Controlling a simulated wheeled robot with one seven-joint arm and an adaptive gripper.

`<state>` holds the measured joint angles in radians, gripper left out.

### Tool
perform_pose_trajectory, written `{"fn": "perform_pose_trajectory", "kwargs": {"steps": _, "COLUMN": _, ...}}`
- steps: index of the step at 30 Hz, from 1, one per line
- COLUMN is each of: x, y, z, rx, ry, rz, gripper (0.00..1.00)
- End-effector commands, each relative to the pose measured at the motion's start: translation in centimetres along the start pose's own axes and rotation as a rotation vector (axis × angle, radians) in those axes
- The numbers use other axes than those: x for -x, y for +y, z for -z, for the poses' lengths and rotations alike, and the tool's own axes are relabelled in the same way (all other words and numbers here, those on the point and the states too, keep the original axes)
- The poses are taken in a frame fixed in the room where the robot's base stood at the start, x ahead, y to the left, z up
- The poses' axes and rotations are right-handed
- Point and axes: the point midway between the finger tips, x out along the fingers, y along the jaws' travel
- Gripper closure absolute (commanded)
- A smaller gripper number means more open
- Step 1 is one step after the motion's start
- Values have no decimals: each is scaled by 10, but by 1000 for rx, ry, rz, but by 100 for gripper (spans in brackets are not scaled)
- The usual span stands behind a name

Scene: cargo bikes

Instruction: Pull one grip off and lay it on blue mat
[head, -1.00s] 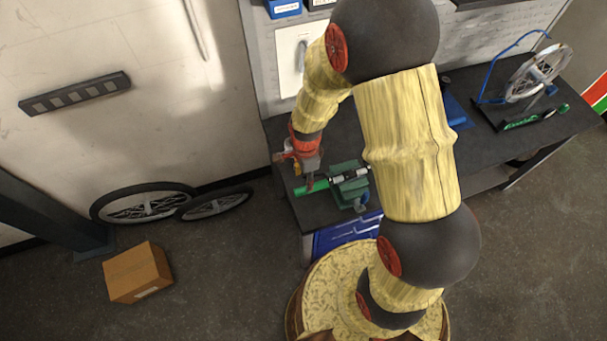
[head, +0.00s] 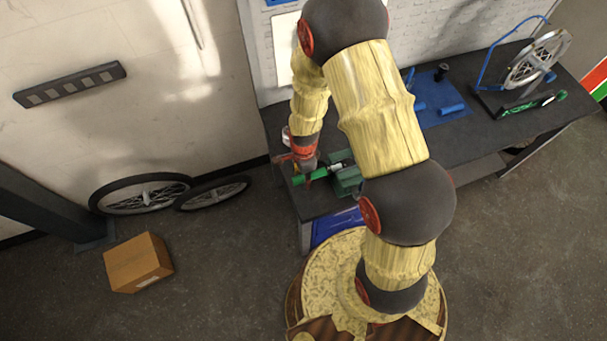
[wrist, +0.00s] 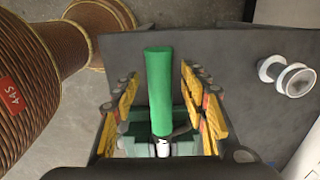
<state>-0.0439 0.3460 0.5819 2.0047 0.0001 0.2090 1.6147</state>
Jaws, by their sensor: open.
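The green grip (head: 310,177) sits on the end of a pale metal bar (head: 341,164), which is held in a green vise (head: 347,183) at the left of the bench. My gripper (head: 309,170) is over the grip. In the wrist view, my gripper (wrist: 158,85) is open, with the green grip (wrist: 159,85) between its fingers and a gap visible on both sides. The blue mat (head: 433,118) lies farther right on the bench, partly hidden by my arm. Blue cylinders (head: 453,109) lie on it.
A wheel stand (head: 525,95) and a green-and-black tool (head: 530,104) are at the bench's right. A white spool-like part (wrist: 287,77) stands beside the gripper. Wheels (head: 145,196) and a cardboard box (head: 138,262) are on the floor at left.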

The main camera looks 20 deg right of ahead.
Motion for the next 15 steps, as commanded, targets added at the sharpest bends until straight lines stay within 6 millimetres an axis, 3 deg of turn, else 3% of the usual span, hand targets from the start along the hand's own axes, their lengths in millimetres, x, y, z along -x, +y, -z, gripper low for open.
{"fn": "perform_pose_trajectory", "kwargs": {"steps": 15, "x": 0, "y": 0, "z": 0, "rx": 0, "ry": 0, "rz": 0, "gripper": 83}}
